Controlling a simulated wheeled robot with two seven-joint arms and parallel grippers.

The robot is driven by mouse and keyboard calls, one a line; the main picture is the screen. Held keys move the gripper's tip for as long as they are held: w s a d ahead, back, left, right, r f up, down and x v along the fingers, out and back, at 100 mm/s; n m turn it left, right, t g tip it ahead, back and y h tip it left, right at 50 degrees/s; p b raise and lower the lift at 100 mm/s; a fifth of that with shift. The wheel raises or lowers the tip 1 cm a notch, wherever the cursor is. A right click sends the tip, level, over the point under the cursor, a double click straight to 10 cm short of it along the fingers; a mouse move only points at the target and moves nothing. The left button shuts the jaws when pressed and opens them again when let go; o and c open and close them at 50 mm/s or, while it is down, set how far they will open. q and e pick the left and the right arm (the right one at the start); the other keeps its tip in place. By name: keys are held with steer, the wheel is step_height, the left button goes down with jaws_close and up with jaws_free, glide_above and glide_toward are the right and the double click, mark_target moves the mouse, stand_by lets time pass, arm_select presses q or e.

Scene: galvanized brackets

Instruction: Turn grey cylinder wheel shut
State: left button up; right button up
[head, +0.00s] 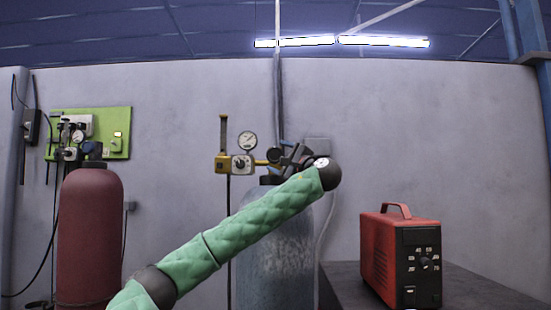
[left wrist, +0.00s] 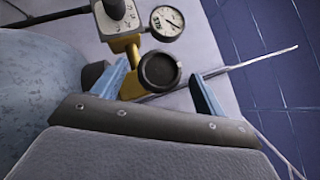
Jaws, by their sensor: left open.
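The grey cylinder (head: 262,250) stands in the middle, partly hidden behind my green-sleeved left arm. It also fills the left of the left wrist view (left wrist: 38,85). The dark round wheel (head: 274,155) sits above the cylinder's top, beside a yellow fitting. In the left wrist view the wheel (left wrist: 158,71) faces me between the two blue fingers. My left gripper (head: 283,157) is open at the wheel, one finger on each side. I cannot tell whether either finger touches it. My right gripper is not in view.
A regulator with a gauge (head: 247,141) stands just left of the wheel. A dark red cylinder (head: 90,235) and a green panel (head: 119,120) are at the left. A red box (head: 385,258) with a dial stands on a dark table (head: 465,288) at right.

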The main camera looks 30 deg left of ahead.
mark_target(278, 156)
arm_select(q)
steer(key=v, duration=0.4)
steer(key=shift+w+f+b, duration=0.1)
steer(key=shift+b, duration=0.2)
steer(key=shift+s+d+f, duration=0.1)
steer(key=shift+s+d, duration=0.15)
steer(key=shift+d, duration=0.25)
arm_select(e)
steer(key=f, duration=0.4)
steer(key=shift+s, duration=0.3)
